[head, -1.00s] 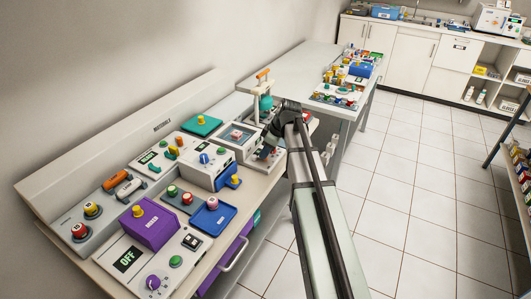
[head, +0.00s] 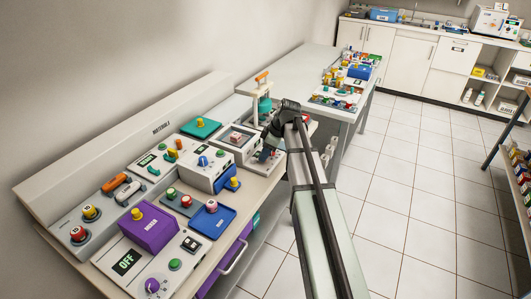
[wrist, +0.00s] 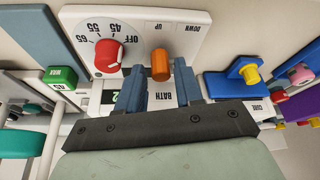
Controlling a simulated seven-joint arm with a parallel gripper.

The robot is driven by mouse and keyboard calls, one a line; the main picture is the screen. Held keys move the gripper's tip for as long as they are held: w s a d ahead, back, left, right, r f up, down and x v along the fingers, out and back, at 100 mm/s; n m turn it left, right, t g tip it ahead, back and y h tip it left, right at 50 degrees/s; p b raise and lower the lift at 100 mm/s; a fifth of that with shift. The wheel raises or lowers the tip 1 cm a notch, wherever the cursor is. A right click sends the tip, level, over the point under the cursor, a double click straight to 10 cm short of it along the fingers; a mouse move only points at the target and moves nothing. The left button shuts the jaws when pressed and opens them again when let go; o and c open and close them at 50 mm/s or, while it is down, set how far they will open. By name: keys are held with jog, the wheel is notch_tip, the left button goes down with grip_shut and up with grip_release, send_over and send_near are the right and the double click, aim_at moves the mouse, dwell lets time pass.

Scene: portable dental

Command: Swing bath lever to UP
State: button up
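The bath lever (wrist: 161,66) is an orange cylinder on a white panel (wrist: 110,17) in the wrist view, where the labels read upside down. The words UP and DOWN show above it, and it lies below UP in the picture; I cannot tell its exact setting. My gripper (wrist: 163,68) is open, with one blue finger on each side of the lever and gaps visible between. In the head view my gripper (head: 268,152) is over the far end of the near bench, and the lever cannot be made out there.
A red dial (wrist: 109,53) is close left of the lever. A stand with an orange handle (head: 262,77) rises beside my gripper in the head view.

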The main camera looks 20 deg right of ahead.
jog(key=shift+o, duration=0.8)
jog(key=shift+r, duration=0.1)
jog(key=v, duration=1.3)
jog(key=shift+d+r, duration=0.2)
jog(key=shift+r, duration=0.05)
